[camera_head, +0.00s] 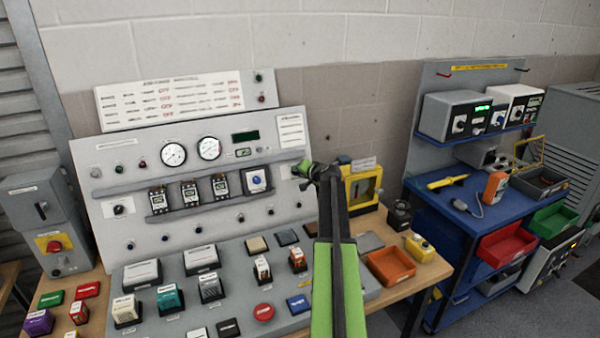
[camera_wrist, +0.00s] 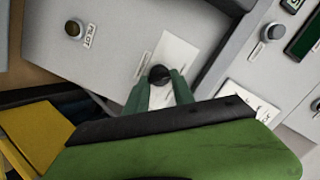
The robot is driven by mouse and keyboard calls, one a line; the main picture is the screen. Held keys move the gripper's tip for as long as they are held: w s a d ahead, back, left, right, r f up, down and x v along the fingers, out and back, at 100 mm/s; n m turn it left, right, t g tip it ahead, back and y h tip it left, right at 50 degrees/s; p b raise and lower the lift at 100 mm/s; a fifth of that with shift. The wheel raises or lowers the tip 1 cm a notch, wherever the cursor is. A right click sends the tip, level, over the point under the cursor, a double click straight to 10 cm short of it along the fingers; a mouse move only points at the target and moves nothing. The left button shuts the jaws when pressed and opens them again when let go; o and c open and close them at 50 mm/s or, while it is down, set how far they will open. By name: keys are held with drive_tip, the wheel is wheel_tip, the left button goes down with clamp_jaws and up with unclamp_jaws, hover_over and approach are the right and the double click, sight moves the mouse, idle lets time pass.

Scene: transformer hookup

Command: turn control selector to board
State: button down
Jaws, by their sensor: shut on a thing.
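In the wrist view, a small black round knob (camera_wrist: 160,75), which looks like the control selector, sits on a white plate on a grey face. My gripper (camera_wrist: 161,88) has its two green fingers on either side of the knob, shut on it. The plate's text and the knob's pointer cannot be read. In the head view, my gripper (camera_head: 303,169) is at the right end of the grey control panel (camera_head: 130,219), and it hides the knob there.
A lamp marked PILOT (camera_wrist: 74,28) is near the knob. A yellow-framed box (camera_head: 362,186) stands just right of my gripper. An orange tray (camera_head: 391,267) lies on the table. A blue cart (camera_head: 465,204) stands further right, past a floor gap.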

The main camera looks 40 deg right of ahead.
drive_tip(key=shift+f, duration=0.1)
idle(0.3)
drive_tip(key=c, duration=1.1)
unclamp_jaws()
drive_tip(key=p+v, duration=0.7)
drive_tip(key=v, duration=1)
drive_tip(key=shift+s+a, duration=0.1)
drive_tip(key=shift+s, duration=0.15)
